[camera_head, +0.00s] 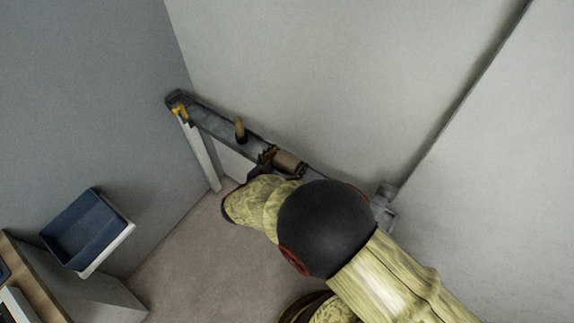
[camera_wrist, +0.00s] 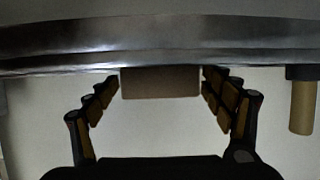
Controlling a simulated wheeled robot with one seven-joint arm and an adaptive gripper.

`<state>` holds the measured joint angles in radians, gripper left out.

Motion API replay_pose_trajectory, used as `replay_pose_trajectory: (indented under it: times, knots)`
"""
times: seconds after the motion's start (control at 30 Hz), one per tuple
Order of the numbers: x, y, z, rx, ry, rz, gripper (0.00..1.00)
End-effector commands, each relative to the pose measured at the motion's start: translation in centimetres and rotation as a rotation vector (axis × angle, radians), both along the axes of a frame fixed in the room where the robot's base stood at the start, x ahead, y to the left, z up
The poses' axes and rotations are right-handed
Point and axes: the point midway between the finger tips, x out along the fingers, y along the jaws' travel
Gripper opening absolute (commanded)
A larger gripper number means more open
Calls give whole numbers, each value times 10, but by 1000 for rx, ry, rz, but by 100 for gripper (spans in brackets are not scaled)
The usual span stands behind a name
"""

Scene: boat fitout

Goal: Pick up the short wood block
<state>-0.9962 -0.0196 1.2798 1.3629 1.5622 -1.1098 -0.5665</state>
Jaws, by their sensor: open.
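The short wood block (camera_head: 289,162), brown and box-like, lies on a narrow grey bench (camera_head: 217,122) along the wall. In the wrist view the block (camera_wrist: 160,83) shows between the two fingers of my gripper (camera_wrist: 161,88), against the metal edge of the bench. My gripper (camera_head: 268,159) is open, with one finger on each side of the block. The right finger looks close to the block; I cannot tell whether either finger touches it. My arm hides part of the bench in the head view.
An upright wooden peg or handle with a dark base (camera_head: 240,129) stands on the bench near my gripper; it also shows in the wrist view (camera_wrist: 302,106). A yellow-orange item (camera_head: 180,112) is at the bench's far end. A blue bin (camera_head: 86,230) is at left. Walls stand close behind.

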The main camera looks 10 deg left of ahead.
Motion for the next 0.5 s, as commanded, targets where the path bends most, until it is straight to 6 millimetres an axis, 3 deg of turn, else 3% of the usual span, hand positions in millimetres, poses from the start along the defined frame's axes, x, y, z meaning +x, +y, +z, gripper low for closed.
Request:
replay_pose_trajectory:
  times: [0.23, 0.5]
  knots:
    - [2, 0, 0, 0, 0, 1, 81]
    - [2, 0, 0, 1, 0, 2, 66]
